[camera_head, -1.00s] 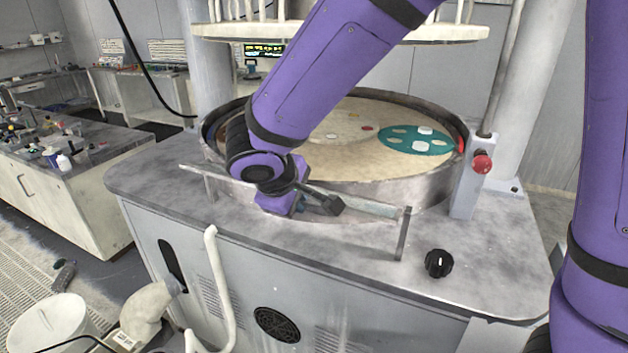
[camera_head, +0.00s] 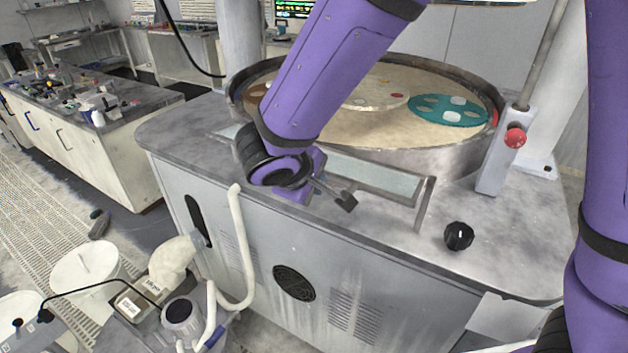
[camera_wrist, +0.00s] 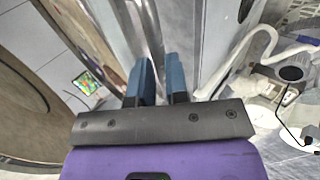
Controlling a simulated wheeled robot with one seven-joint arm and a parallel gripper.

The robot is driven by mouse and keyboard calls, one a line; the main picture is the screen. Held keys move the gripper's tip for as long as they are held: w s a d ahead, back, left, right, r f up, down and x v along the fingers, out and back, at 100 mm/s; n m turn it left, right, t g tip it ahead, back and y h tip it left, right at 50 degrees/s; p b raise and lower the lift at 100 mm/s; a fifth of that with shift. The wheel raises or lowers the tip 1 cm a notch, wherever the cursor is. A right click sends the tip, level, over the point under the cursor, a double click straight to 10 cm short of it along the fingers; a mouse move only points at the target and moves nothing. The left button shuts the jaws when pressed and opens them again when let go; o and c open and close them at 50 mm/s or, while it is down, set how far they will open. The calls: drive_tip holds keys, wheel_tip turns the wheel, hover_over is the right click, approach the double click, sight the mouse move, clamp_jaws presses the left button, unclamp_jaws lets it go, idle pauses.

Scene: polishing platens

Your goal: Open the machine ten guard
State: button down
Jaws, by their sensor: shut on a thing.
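The guard (camera_head: 385,180) is a clear pane in a grey metal frame along the front of the round polishing platen (camera_head: 345,125). It leans out from the bowl, and its right post (camera_head: 425,205) reaches the machine top. My gripper is at the guard's middle; in the head view its fingertips are hidden behind my wrist. In the wrist view my gripper (camera_wrist: 159,82) has its two blue fingers close together on the guard's edge (camera_wrist: 150,28). The contact is partly hidden by the fingers.
A red button (camera_head: 515,138) stands on a post right of the bowl. A black knob (camera_head: 459,236) is on the machine top (camera_head: 380,222). A white bent pipe (camera_head: 240,245) and white buckets (camera_head: 85,270) stand at the front left. A bench (camera_head: 90,125) is at the left.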

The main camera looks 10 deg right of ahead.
drive_tip(key=c, duration=1.1)
unclamp_jaws()
drive_tip(key=shift+s+a+r, duration=0.1)
drive_tip(key=v, duration=1)
drive_tip(key=shift+s+a+r, duration=0.1)
drive_tip(key=shift+s+r, duration=0.1)
drive_tip(key=shift+r, duration=0.05)
drive_tip(key=shift+c, duration=0.3)
